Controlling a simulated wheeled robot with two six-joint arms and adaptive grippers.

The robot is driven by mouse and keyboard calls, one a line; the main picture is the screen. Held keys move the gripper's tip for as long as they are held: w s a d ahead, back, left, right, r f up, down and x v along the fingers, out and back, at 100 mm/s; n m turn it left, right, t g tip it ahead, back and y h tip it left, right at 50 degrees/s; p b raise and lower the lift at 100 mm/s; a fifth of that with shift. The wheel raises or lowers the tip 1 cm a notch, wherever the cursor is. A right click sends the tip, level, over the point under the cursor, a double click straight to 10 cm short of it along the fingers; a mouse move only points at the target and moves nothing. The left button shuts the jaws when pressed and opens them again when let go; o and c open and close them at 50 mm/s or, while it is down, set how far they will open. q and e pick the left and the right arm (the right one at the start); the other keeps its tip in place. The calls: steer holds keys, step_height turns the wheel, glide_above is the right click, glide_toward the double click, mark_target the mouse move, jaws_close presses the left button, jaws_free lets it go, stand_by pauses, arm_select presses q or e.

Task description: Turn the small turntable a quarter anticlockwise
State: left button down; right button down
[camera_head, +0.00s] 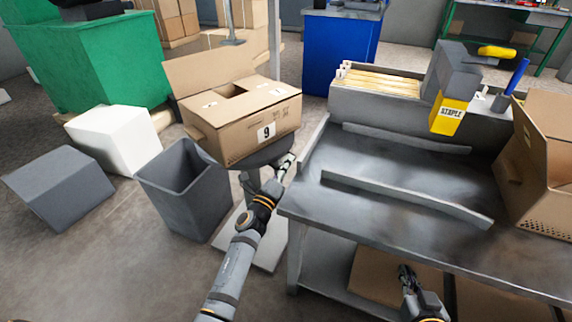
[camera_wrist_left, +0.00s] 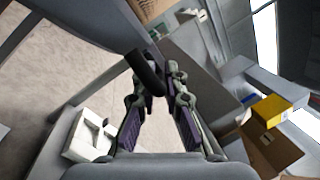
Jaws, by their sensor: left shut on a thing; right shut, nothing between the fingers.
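The small turntable (camera_head: 264,155) is a dark round plate on a stand. An open cardboard box marked 9 (camera_head: 240,120) sits on it. My left gripper (camera_head: 287,161) is at the plate's right edge, beside and just below the box. In the left wrist view my left gripper (camera_wrist_left: 154,78) is shut on a short dark handle (camera_wrist_left: 146,72) that reaches between its fingers. The handle is hidden in the head view. My right gripper (camera_head: 405,272) is shut and empty, in front of the workbench's front edge.
A grey bin (camera_head: 184,190), a white block (camera_head: 114,138) and a grey block (camera_head: 59,187) stand on the floor to the left. The metal workbench (camera_head: 335,225) is on the right, with a yellow STAPLE box (camera_head: 450,114) and another open carton (camera_head: 540,165).

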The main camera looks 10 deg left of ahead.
arm_select(q)
steer(key=c, duration=1.4)
jaws_free()
steer(key=shift+s, duration=0.1)
steer(key=v, duration=1.1)
steer(key=shift+s, duration=0.35)
steer(key=shift+a+f, duration=0.15)
